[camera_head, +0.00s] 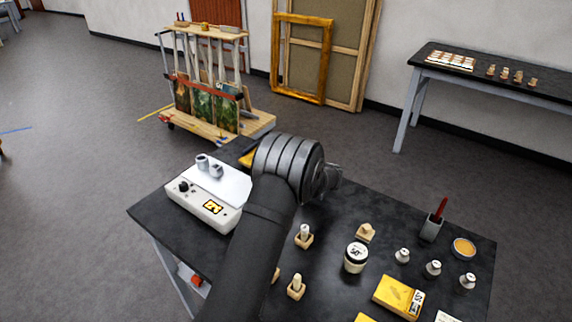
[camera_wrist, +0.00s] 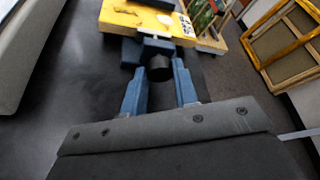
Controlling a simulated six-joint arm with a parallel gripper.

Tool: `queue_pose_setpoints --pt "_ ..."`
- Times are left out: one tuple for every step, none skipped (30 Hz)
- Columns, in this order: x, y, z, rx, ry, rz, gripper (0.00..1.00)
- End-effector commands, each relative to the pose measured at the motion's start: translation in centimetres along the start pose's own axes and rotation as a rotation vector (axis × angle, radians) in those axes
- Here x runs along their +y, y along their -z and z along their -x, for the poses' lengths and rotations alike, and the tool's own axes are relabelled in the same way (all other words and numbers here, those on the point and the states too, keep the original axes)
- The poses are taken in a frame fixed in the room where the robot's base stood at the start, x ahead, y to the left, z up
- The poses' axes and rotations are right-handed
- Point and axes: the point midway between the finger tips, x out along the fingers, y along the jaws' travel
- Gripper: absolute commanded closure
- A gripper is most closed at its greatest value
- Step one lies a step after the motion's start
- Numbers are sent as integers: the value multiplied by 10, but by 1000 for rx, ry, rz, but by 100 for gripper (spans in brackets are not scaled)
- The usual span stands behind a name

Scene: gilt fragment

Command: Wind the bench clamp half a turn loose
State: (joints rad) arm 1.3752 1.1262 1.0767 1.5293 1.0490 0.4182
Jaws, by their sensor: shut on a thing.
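In the wrist view my gripper (camera_wrist: 160,77) has its two blue fingers on either side of a dark round knob (camera_wrist: 160,68). The fingers are closed on this knob, which looks like the clamp's handle. Behind it, the blue-grey clamp body (camera_wrist: 156,46) sits against a yellow board (camera_wrist: 142,17) with a black-and-white marker. In the head view my dark arm hides the clamp and my fingers. Only a small yellow edge (camera_head: 247,158) shows to the left of my wrist. The knob's turn angle cannot be read.
A white box device (camera_head: 207,211) stands close to the left of my arm on the dark bench (camera_head: 335,197). To the right are wooden-based pegs (camera_head: 304,236), a labelled jar (camera_head: 355,258), small bottles, yellow boxes (camera_head: 398,297) and a cup (camera_head: 431,228). A painting cart (camera_head: 212,120) stands behind the bench.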

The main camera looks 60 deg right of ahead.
Motion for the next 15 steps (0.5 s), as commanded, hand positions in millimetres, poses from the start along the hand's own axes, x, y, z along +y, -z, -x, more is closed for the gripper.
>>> queue_pose_setpoints --pt "0 -2 -1 -3 -1 1 96" --pt "0 -2 -1 -3 -1 1 96" --pt "0 -2 -1 -3 -1 1 96" --pt "0 -2 -1 -3 -1 1 69" --pt "0 -2 -1 -3 -1 1 63" --pt "0 -2 -1 -3 -1 1 55" --pt "0 -1 -1 -2 -1 1 51" --pt "0 -1 -1 -2 -1 0 51" --pt "0 -1 0 -2 -1 0 51" --pt "0 -1 0 -2 -1 0 51" --pt "0 -1 0 -2 -1 0 51" --pt "0 -1 0 -2 -1 0 51" --pt "0 -1 0 -1 -1 0 51" --pt "0 -1 0 -1 -1 0 51" --pt "0 -1 0 -1 0 0 51"
